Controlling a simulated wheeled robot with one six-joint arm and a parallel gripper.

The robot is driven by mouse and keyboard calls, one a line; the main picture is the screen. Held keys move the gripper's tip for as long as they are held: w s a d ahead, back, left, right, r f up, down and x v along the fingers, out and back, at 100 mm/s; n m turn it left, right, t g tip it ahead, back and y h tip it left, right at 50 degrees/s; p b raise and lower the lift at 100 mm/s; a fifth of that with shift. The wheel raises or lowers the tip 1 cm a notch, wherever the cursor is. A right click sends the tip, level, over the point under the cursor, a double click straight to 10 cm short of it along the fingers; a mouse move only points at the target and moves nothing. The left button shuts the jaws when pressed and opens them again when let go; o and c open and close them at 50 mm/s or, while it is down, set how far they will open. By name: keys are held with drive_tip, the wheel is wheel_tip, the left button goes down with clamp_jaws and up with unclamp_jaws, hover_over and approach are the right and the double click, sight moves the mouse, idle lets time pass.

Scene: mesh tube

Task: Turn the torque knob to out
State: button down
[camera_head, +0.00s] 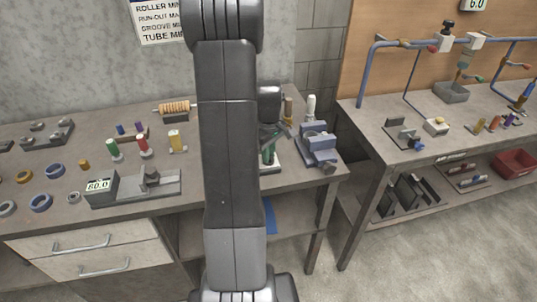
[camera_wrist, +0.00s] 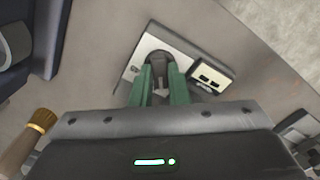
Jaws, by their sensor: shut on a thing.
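The torque knob (camera_wrist: 157,59) is a dark round knob on a pale plate (camera_wrist: 147,49) in the wrist view. My gripper (camera_wrist: 159,70) has green fingers, one on each side of the knob, and is shut on it. A grey pointed part shows between the fingers below the knob. A small cream box with dark windows (camera_wrist: 211,77) sits beside the plate on the right. In the head view my gripper (camera_head: 268,154) is partly hidden behind my arm, over the pale plate near the bench's right end. I cannot read any knob marking.
A blue-grey vise (camera_head: 318,146) stands just right of the plate. A brush (camera_wrist: 40,121) shows at lower left in the wrist view. A gauge with a display (camera_head: 98,187) and several small tools lie left on the bench. A second bench (camera_head: 366,128) stands right, across a gap.

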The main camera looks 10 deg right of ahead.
drive_tip(key=n+b, duration=0.1)
drive_tip(key=n, duration=0.3)
drive_tip(key=shift+n, duration=0.4)
idle(0.4)
drive_tip(key=c, duration=1.4)
unclamp_jaws()
drive_tip(key=shift+r, duration=0.1)
wheel_tip(320, 180, up, 14)
drive_tip(key=shift+b, duration=0.45)
drive_tip(key=shift+f, duration=0.25)
